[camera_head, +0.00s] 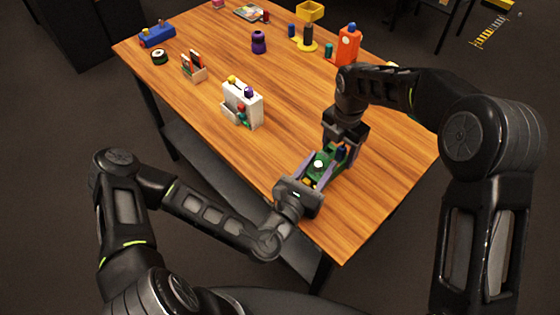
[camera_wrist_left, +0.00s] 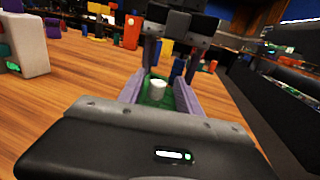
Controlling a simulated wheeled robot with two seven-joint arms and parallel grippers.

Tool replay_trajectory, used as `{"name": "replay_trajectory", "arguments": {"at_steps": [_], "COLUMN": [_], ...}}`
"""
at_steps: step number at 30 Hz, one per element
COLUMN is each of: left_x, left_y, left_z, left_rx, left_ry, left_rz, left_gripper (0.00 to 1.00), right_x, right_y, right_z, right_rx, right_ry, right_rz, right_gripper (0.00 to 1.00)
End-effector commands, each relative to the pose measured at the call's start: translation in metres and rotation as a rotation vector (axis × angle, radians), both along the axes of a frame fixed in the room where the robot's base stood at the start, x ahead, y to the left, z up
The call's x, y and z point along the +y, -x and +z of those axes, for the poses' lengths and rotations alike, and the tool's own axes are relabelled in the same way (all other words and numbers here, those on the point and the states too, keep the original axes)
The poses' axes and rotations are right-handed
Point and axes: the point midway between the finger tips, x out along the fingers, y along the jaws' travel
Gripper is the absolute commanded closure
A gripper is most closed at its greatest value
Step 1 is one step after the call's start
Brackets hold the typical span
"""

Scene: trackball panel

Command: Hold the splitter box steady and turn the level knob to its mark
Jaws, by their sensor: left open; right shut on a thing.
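The splitter box (camera_head: 321,171) appears as a green box near the table's front right, with a white round knob (camera_head: 318,165) on top. The knob also shows in the left wrist view (camera_wrist_left: 159,84). A blue part (camera_head: 341,152) stands at the box's far end. My left gripper (camera_head: 318,172) is open, its purple-grey fingers along both sides of the box around the knob; I cannot tell whether they touch. My right gripper (camera_head: 340,146) comes down from above, shut at the box's far end and apparently holding it. The fingers partly hide the box. The level mark cannot be made out.
A white stand (camera_head: 250,107) with coloured pieces is left of the box. Behind are a small rack (camera_head: 194,69), a purple object (camera_head: 258,42), an orange bottle (camera_head: 348,46) and a yellow stand (camera_head: 306,44). Bare wood (camera_head: 290,110) lies between; the table's front edge is close.

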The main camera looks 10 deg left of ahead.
Motion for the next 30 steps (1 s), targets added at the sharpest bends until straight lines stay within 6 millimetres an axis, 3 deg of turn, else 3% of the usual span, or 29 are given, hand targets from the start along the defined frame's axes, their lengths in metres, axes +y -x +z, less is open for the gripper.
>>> {"name": "replay_trajectory", "arguments": {"at_steps": [11,30], "left_x": [0.0028,0.0035], "left_y": [-0.0036,-0.0051], "left_z": [0.0049,0.0030], "left_rx": [-0.014,-0.009], "left_ry": [-0.008,-0.007], "left_rz": [-0.168,-0.787], "left_gripper": [0.59,0.59], "right_x": [0.0000,0.0000], "right_y": [-0.0002,-0.0001], "right_z": [0.0003,0.0004], "right_rx": [0.000,-0.001], "right_ry": [0.000,-0.001], "right_rz": [0.000,0.000], "right_gripper": [0.82,0.82]}}
